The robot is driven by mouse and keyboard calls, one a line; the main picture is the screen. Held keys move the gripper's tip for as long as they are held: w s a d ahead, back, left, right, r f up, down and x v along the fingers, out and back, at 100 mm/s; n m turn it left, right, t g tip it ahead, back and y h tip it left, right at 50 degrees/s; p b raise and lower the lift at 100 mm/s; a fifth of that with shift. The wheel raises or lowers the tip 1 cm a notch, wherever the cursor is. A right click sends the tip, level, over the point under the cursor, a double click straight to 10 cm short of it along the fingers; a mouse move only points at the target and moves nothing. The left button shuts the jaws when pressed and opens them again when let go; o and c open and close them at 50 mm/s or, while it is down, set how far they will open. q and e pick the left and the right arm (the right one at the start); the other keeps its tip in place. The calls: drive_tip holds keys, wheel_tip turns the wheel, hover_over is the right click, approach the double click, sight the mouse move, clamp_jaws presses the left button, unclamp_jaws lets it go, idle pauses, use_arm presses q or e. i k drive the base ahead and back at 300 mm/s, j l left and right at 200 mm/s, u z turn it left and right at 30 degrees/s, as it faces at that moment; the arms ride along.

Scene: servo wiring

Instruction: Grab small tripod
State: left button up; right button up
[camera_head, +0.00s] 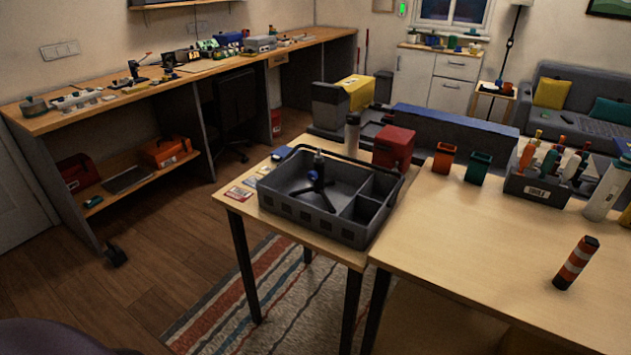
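A small black tripod (318,180) stands in the large left compartment of a grey divided tray (300,209), its legs spread and a blue part near its middle. The tray sits on the small wooden table (257,212), with its handle arching behind. The tray's front wall hides a little of the compartment floor. Neither of my grippers is in view.
Cards (239,193) lie left of the tray. A red container (393,147) and a grey cylinder (352,134) stand behind it. A larger table (480,250) adjoins at right, holding a striped cylinder (576,263), cups and a filled caddy (537,189). Its middle is clear.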

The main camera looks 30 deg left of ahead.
sight(318, 184)
drive_tip(key=i+j+z, duration=0.2)
drive_tip(key=j, duration=1)
drive_tip(key=i+j+z, duration=0.2)
drive_tip(key=j, duration=1)
drive_tip(key=j+z, duration=0.15)
drive_tip(key=j, duration=1.05)
